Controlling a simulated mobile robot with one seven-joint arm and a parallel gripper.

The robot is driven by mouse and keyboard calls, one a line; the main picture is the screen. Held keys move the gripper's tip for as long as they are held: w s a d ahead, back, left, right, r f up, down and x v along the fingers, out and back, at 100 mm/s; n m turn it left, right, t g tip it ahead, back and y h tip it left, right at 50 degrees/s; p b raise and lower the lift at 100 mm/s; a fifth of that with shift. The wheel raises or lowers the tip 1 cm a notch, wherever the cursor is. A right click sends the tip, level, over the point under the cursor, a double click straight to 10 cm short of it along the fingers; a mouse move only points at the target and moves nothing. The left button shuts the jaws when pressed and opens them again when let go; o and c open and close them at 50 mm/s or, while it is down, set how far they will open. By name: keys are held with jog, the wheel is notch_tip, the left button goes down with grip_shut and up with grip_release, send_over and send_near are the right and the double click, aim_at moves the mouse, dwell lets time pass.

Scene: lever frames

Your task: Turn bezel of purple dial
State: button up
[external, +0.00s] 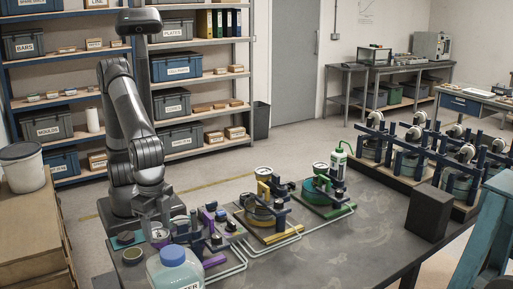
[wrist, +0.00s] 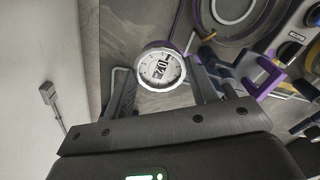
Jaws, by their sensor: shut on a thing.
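The purple dial (wrist: 161,69) has a white face with dark markings and a bezel with a purple edge. In the wrist view it sits between the two fingers of my gripper (wrist: 163,88), which is shut on its bezel. In the external view the dial (external: 160,236) shows small under my gripper (external: 157,226), near the left end of the dark table. The near part of the dial is partly hidden behind a bottle in that view.
A blue-capped bottle (external: 174,257) stands close in front of the dial. Purple (external: 214,262), yellow (external: 264,213) and green (external: 320,186) fixtures with pipes stand to the right. A dark block (external: 428,212) stands at the right of the table. The table's front middle is clear.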

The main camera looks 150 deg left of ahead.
aim_at(158, 233)
jog(key=n, duration=0.5)
jog(key=shift+n, duration=0.3)
jog(key=shift+w+n, duration=0.1)
jog(key=shift+n, duration=2.2)
jog(key=o, duration=1)
notch_tip(158, 233, up, 11)
jog(key=shift+f, duration=0.1)
